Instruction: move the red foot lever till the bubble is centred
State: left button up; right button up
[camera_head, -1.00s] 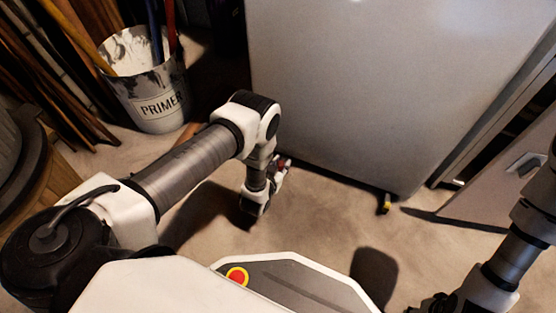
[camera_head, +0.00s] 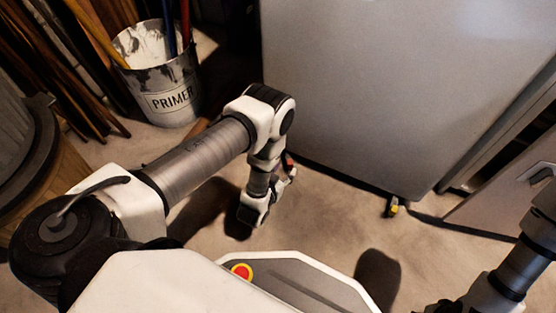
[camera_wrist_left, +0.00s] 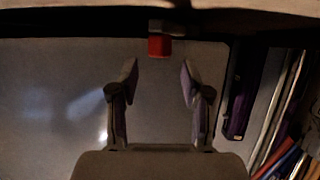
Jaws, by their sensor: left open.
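The red foot lever (camera_wrist_left: 159,46) is a small red block under the bottom edge of the grey appliance. In the head view a bit of its red (camera_head: 288,159) shows at the appliance's lower left front corner, mostly behind my wrist. My left gripper (camera_wrist_left: 159,78) is open and empty. In the wrist view its two fingers point at the lever, one to each side, and the lever sits just beyond the fingertips, apart from them. My right gripper (camera_head: 440,306) is at the bottom right edge, partly cut off. I cannot see the bubble.
The grey appliance (camera_head: 400,90) fills the back. A yellow-tipped foot (camera_head: 393,208) is under its right corner. A PRIMER bucket (camera_head: 170,95) with sticks stands at the left. A wooden barrel-like object (camera_head: 45,190) is at the left edge. Carpet in front is clear.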

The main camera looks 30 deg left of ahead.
pick_arm(q)
jog(key=v, duration=0.6)
jog(key=shift+s+r, duration=0.1)
jog(key=shift+s, duration=0.05)
